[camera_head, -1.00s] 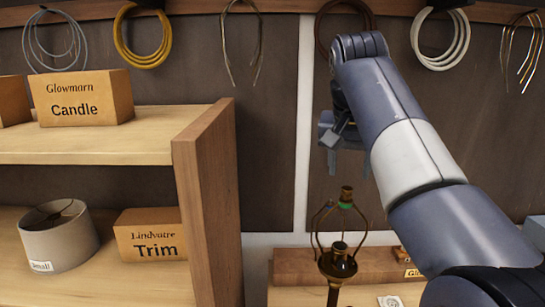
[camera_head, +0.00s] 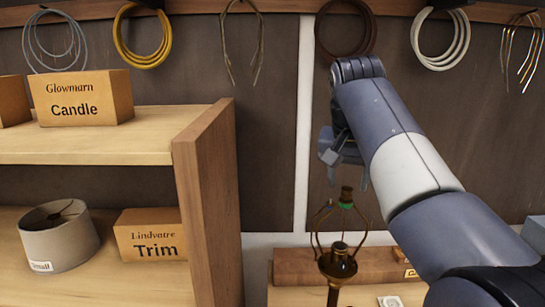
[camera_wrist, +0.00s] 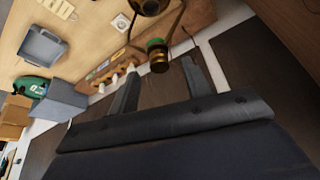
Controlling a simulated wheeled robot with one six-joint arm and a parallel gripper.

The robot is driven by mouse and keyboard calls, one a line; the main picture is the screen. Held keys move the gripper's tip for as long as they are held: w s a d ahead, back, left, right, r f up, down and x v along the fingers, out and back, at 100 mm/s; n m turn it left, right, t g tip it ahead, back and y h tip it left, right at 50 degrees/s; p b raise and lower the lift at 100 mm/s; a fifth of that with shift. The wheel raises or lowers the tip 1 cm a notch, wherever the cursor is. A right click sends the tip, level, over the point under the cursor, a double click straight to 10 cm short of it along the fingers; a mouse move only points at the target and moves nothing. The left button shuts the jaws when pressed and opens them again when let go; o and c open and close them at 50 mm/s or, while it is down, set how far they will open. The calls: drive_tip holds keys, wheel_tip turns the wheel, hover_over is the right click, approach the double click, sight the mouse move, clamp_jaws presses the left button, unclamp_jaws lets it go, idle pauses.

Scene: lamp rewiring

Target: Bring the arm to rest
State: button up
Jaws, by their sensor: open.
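My gripper (camera_head: 346,172) hangs from my arm above the lamp in the head view, its fingers pointing down. In the wrist view my gripper (camera_wrist: 160,85) shows two fingers spread apart with nothing held between them. The lamp (camera_head: 338,262) has a brass socket and a wire harp with a green-marked top. The top of the lamp also shows in the wrist view (camera_wrist: 157,50), close to the fingertips. Whether the fingers touch it I cannot tell.
A shelf (camera_head: 212,200) at left holds a Candle box (camera_head: 82,97), a Trim box (camera_head: 150,234) and a lampshade (camera_head: 58,236). Wire coils (camera_head: 143,36) hang on the back wall. A grey tray (camera_wrist: 42,47) lies on the bench in the wrist view.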

drive_tip(key=shift+x, duration=0.8)
drive_tip(key=shift+f+n, duration=0.1)
drive_tip(key=shift+n, duration=0.2)
drive_tip(key=n+y, duration=0.1)
drive_tip(key=n, duration=0.2)
drive_tip(key=n+y, duration=0.1)
drive_tip(key=n, duration=0.2)
drive_tip(key=shift+d+y, duration=0.2)
drive_tip(key=shift+y, duration=0.1)
drive_tip(key=n+y, duration=0.1)
drive_tip(key=n, duration=0.2)
drive_tip(key=n+g+y, duration=0.1)
drive_tip(key=n, duration=0.2)
drive_tip(key=shift+w+d+n, duration=0.1)
drive_tip(key=shift+d+n, duration=0.05)
drive_tip(key=shift+n, duration=0.15)
drive_tip(key=shift+m+h, duration=0.3)
drive_tip(key=shift+m, duration=0.8)
drive_tip(key=shift+m+t+h, duration=0.4)
drive_tip(key=shift+m+h, duration=0.1)
drive_tip(key=shift+m, duration=0.9)
